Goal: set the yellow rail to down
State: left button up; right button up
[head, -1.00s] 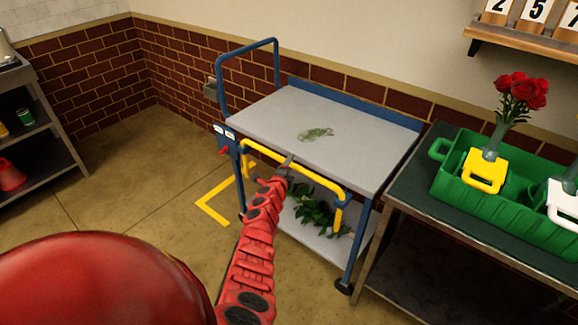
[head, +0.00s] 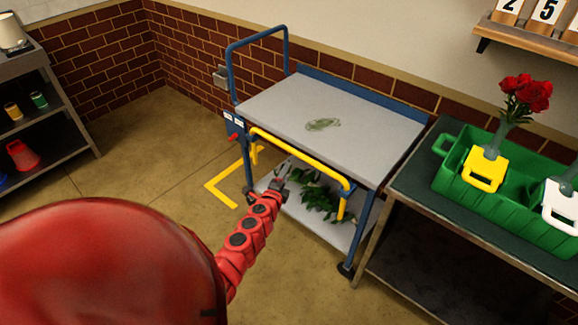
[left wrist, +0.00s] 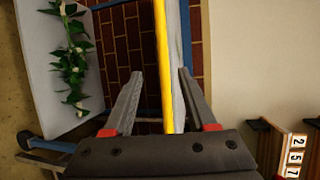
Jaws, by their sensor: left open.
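The yellow rail (head: 305,161) runs along the front of the blue-framed cart (head: 375,148), just below its grey top. Its right end bends down beside the front leg. My left gripper (head: 278,185) is open and empty, below and in front of the rail in the head view. In the left wrist view the yellow rail (left wrist: 161,45) crosses the gap between the two open fingers lengthwise. I cannot tell its exact depth from the fingertips there. My right gripper is not in view.
Greenery (head: 315,197) lies on the cart's lower shelf. A green crate (head: 500,210) with a rose vase stands on the table at right. A shelf unit (head: 75,140) stands at left. Yellow tape (head: 222,197) marks the otherwise clear floor left of the cart.

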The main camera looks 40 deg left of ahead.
pick_arm(q)
jog(key=shift+v, duration=2.05)
